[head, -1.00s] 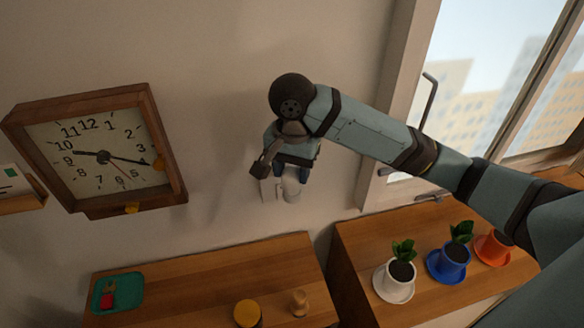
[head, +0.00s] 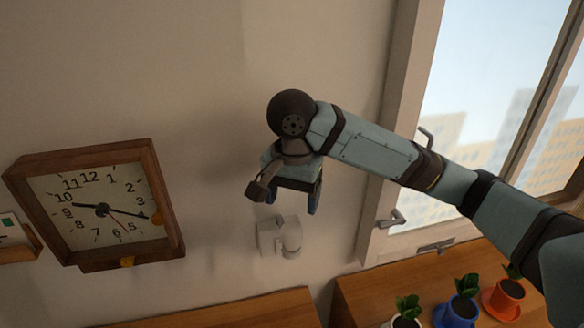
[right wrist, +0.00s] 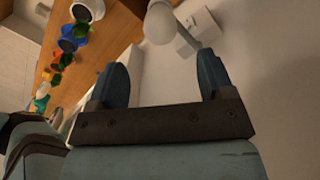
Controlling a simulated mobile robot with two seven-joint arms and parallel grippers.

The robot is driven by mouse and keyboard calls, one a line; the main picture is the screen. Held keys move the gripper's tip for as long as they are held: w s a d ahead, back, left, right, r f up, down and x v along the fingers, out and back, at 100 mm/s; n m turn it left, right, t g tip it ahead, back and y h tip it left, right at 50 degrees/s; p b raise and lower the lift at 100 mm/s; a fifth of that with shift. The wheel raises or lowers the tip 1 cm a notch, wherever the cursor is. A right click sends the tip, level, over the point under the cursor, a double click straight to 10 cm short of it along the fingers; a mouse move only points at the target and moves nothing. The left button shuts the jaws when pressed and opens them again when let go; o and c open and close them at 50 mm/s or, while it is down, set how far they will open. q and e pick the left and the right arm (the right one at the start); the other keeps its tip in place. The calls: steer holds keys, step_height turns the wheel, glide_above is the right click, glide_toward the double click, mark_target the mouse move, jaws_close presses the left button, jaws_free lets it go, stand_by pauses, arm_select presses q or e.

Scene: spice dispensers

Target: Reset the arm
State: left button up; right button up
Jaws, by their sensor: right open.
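My right gripper (head: 293,200) hangs in front of the wall with its fingers pointing down. In the right wrist view its two blue fingers (right wrist: 162,78) are wide apart with nothing between them. A white wall dispenser (head: 279,238) with a rounded part is just below the gripper in the head view. The dispenser also shows beyond the fingertips in the right wrist view (right wrist: 160,22), apart from them. My right arm comes in from the right of the head view. My left gripper is in neither view.
A wooden-framed clock (head: 100,205) hangs at left. A window (head: 470,110) with a handle is at right. White, blue (head: 460,312) and orange (head: 503,298) plant pots stand on the wooden counter (head: 365,290) below.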

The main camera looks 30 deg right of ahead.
step_height(320, 180, up, 7)
steer(key=s+a+f+n+t+y, duration=0.15)
steer(key=s+a+f+n, duration=0.25)
steer(key=f, duration=0.6)
steer(key=s+a+f+n+t+y, duration=0.1)
steer(key=s+a+f+n+y, duration=0.3)
steer(key=f, duration=0.5)
steer(key=s+d+f+n+t+h, duration=0.1)
steer(key=s+d+f+n+h, duration=0.15)
steer(key=s+d+f, duration=0.45)
steer(key=s+d+f+n+h, duration=0.1)
steer(key=s+d+f+h, duration=0.2)
steer(key=s+f, duration=0.35)
steer(key=w+a+f+t+y, duration=0.1)
steer(key=w+a+f+t, duration=0.1)
steer(key=f, duration=0.4)
steer(key=w+a+f+t+y, duration=0.1)
steer(key=w+a+f+t, duration=0.1)
steer(key=f+t, duration=0.3)
step_height(320, 180, down, 2)
steer(key=shift+w+a+f+n+y, duration=0.1)
steer(key=shift+w+a+n+y, duration=0.3)
steer(key=shift+a, duration=0.4)
steer(key=shift+s, duration=0.1)
